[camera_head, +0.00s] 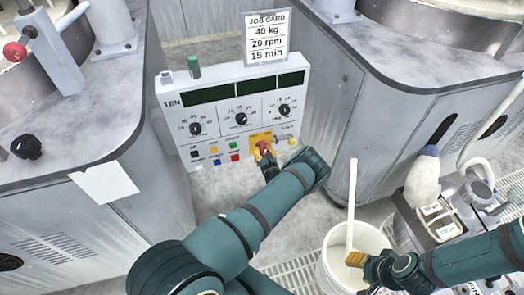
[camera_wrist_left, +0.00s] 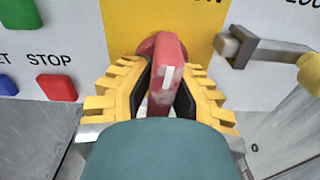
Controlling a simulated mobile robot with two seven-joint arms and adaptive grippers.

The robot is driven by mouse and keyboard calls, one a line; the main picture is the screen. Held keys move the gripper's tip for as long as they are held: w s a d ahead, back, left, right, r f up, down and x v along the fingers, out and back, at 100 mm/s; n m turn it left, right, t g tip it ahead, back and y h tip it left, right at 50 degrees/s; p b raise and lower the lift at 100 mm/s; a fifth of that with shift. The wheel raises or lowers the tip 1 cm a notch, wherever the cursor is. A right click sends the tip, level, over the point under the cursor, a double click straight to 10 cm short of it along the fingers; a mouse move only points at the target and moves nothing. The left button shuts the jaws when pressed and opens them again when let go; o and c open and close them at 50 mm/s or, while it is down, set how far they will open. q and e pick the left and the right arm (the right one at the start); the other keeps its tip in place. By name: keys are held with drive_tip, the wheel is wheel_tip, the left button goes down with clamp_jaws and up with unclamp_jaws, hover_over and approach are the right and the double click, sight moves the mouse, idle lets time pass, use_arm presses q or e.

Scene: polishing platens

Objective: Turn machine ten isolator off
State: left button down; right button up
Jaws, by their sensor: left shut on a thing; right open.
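The control panel (camera_head: 168,121) marked TEN stands between two machines. The isolator is a red handle (camera_wrist_left: 166,70) with a white mark, on a yellow plate (camera_wrist_left: 190,20) at the panel's lower edge. In the left wrist view the handle stands close to upright. My left gripper (camera_head: 265,155) is shut on the red handle, with a yellow ridged finger on either side. In the head view the gripper partly hides the isolator. My right gripper (camera_head: 356,259) is open beside the white bucket at the lower right; its fingers are small in view.
A red STOP button (camera_wrist_left: 57,88) lies left of the isolator; a grey latch-like lever (camera_wrist_left: 265,48) lies to its right. A job card (camera_head: 266,37) stands above the panel. The white bucket (camera_head: 330,270) holds a white stick. Machine cabinets flank the panel.

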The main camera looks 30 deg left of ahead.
use_arm(q)
drive_tip(key=n, duration=0.4)
drive_tip(key=shift+w+r+n, duration=0.1)
drive_tip(key=shift+w+n, duration=0.05)
drive_tip(key=shift+n, duration=0.15)
drive_tip(key=n, duration=0.2)
drive_tip(key=n+p, duration=0.1)
drive_tip(key=n, duration=0.2)
drive_tip(key=shift+w+d+r, duration=0.1)
drive_tip(key=shift+w+d, duration=0.05)
drive_tip(key=shift+n, duration=0.3)
drive_tip(key=c, duration=0.9)
unclamp_jaws()
